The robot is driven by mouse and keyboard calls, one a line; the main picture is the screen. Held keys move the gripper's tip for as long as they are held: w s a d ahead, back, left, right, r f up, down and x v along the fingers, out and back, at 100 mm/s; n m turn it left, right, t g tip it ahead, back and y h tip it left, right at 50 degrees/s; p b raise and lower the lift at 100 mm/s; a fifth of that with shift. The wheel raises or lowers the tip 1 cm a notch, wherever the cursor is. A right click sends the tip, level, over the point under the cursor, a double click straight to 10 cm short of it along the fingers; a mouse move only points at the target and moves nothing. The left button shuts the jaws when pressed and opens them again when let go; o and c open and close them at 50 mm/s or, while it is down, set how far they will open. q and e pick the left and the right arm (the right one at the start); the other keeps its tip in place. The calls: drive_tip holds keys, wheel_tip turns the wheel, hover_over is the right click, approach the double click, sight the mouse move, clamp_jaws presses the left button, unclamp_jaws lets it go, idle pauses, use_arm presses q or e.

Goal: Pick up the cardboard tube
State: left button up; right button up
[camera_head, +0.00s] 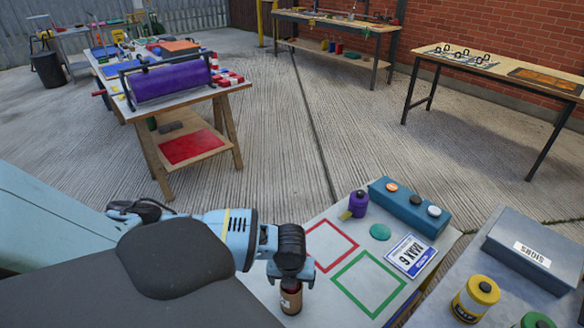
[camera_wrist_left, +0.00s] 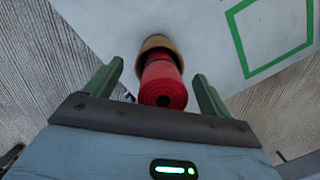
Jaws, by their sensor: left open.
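My left gripper (camera_head: 291,272) is at the near left edge of the light table and points down. In the left wrist view its two green fingers (camera_wrist_left: 157,69) are open, one on each side of a red roll (camera_wrist_left: 164,86). The roll's near end shows a spiral. A brown ring, which looks like the rim of the cardboard tube (camera_wrist_left: 157,42), surrounds the roll's far part. In the head view a brown and red upright piece (camera_head: 291,299) shows just below the gripper. Gaps show between the fingers and the roll. My right gripper is not in view.
The table (camera_head: 320,220) bears red and green square outlines, a purple bottle (camera_head: 358,204), a blue block with buttons (camera_head: 408,208) and a plate (camera_head: 411,256). A grey table at right holds a yellow jar (camera_head: 476,298) and a grey box (camera_head: 535,248). Other workbenches stand farther back.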

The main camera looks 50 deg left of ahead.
use_arm(q)
drive_tip(key=shift+a+f, duration=0.1)
drive_tip(key=shift+f, duration=0.5)
drive_tip(key=shift+w, duration=0.1)
clamp_jaws()
